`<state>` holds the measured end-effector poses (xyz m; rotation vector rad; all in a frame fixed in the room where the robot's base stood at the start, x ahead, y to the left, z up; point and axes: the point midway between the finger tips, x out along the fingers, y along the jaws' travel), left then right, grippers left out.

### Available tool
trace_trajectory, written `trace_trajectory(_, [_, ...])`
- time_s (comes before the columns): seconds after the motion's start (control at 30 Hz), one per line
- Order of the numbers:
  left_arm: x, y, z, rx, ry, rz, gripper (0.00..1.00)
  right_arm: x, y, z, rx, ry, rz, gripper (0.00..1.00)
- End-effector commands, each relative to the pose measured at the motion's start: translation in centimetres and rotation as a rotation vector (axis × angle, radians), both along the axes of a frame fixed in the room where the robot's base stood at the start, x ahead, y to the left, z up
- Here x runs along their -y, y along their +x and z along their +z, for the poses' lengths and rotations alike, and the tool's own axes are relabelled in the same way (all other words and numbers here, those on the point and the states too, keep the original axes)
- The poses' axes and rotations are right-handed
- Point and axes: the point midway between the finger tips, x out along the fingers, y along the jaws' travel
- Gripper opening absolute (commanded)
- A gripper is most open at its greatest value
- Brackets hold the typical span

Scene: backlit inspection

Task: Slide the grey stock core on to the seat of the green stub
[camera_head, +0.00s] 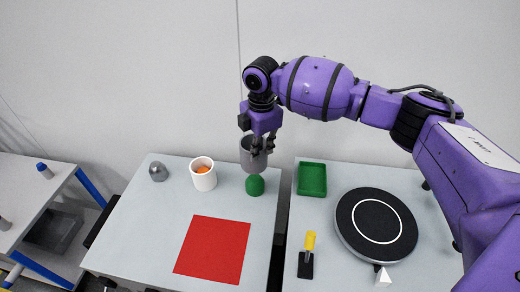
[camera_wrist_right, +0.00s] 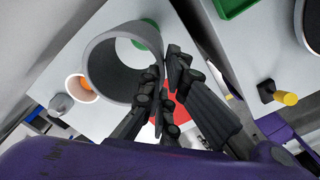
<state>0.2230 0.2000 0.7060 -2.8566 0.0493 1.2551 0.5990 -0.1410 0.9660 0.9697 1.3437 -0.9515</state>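The grey stock core (camera_head: 247,160) is a hollow cylinder held in the air just above the green stub. My right gripper (camera_head: 262,146) is shut on its wall. In the right wrist view, the fingers (camera_wrist_right: 165,80) of this gripper pinch the wall of the wide, open core (camera_wrist_right: 90,62). The green stub (camera_head: 255,186) is a rounded-top post on the back right of the left table. In the right wrist view a little of the stub (camera_wrist_right: 150,38) shows past the core's rim. The stub's seat is hidden. My left gripper is not in view.
A white cup (camera_head: 204,181) with something orange inside and a grey domed piece (camera_head: 158,171) stand left of the stub. A red mat (camera_head: 196,270) lies in front. On the right table are a green tray (camera_head: 312,180), a black turntable (camera_head: 350,237) and a yellow-handled tool (camera_head: 309,241).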

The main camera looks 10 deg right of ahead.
Motion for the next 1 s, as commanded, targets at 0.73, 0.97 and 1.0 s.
trace_trajectory(0.73, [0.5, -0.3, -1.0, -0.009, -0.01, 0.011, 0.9, 0.0, 0.0, -5.1, -0.005, 0.0, 0.001, 0.0])
trace_trajectory(0.97, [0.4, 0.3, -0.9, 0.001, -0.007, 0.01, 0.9, 0.0, 0.1, -5.8, -0.001, 0.001, 0.001, 0.0])
trace_trajectory(1.0, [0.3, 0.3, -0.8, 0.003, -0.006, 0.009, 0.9, 0.0, 0.1, -5.8, -0.001, 0.001, 0.001, 0.0])
